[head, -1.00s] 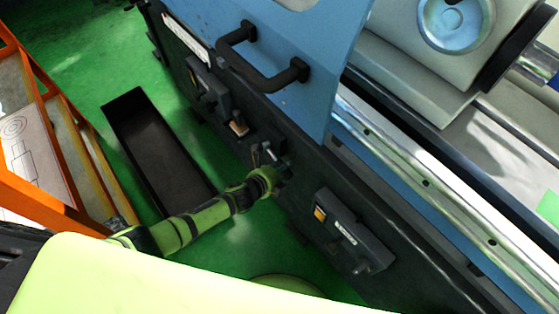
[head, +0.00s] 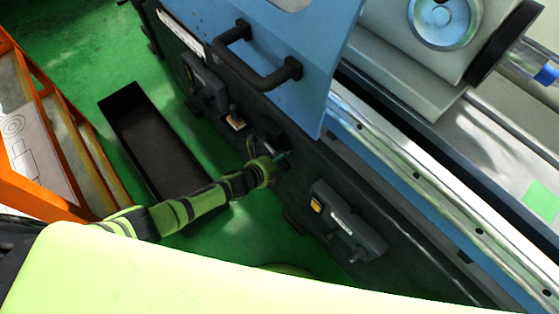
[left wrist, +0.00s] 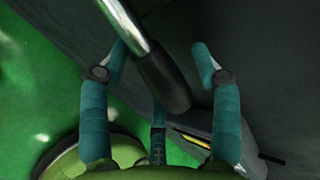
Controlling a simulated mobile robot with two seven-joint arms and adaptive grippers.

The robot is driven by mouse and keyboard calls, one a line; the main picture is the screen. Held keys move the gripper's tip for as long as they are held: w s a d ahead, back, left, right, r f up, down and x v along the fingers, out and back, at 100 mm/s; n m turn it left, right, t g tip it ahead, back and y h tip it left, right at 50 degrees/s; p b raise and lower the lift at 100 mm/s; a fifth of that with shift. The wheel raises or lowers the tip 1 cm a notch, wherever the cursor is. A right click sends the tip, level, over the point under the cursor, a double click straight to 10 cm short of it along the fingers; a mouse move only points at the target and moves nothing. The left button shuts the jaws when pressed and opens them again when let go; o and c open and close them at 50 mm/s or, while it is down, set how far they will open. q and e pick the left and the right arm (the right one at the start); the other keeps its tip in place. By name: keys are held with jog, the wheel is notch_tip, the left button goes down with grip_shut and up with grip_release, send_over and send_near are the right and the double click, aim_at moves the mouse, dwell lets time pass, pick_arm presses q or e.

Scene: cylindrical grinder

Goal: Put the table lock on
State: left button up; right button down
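A lever with a shiny metal rod and a dark grip (left wrist: 165,80) shows large in the left wrist view; I take it to be the table lock. My left gripper (left wrist: 160,52) is open, with a teal finger on each side of the lever and a third finger below. The fingers look apart from the grip. In the head view, my left gripper (head: 277,163) is at the machine's dark front panel, small and partly hidden, and the lever is hard to make out there. My right gripper is not in view.
A control box with an orange button (head: 345,218) is on the panel right of my gripper, and another box (head: 205,85) is up to the left. The blue door (head: 300,45) with a black handle is above. A black tray (head: 150,140) and orange rack (head: 45,195) stand left.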

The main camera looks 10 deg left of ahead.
pick_arm(q)
jog(key=shift+s+a, duration=0.1)
jog(key=shift+a, duration=0.05)
jog(key=shift+s+a+r, duration=0.15)
jog(key=v, duration=1.1)
jog(key=shift+r, duration=0.15)
jog(key=s+a+f+n+g+y, duration=0.1)
jog(key=s+a+f+n+y, duration=0.15)
jog(key=f+n, duration=0.3)
jog(key=s+a+f+n+g+y, duration=0.1)
jog(key=s+a+f+n, duration=0.3)
jog(key=f, duration=0.3)
jog(key=s+a+f+n+g+y, duration=0.1)
jog(key=s+a+f+n, duration=0.3)
jog(key=f, duration=0.3)
jog(key=s+d+f+n+g, duration=0.1)
jog(key=s+f+n, duration=0.3)
jog(key=s, duration=0.7)
jog(key=s+d+f+n+g, duration=0.1)
jog(key=s+f+n+g, duration=0.3)
jog(key=s+n, duration=0.3)
jog(key=s+y, duration=0.1)
jog(key=s, duration=0.4)
jog(key=shift+s+f+g, duration=0.25)
jog(key=shift+f+g, duration=0.05)
jog(key=shift+f, duration=0.1)
jog(key=shift+d, duration=0.15)
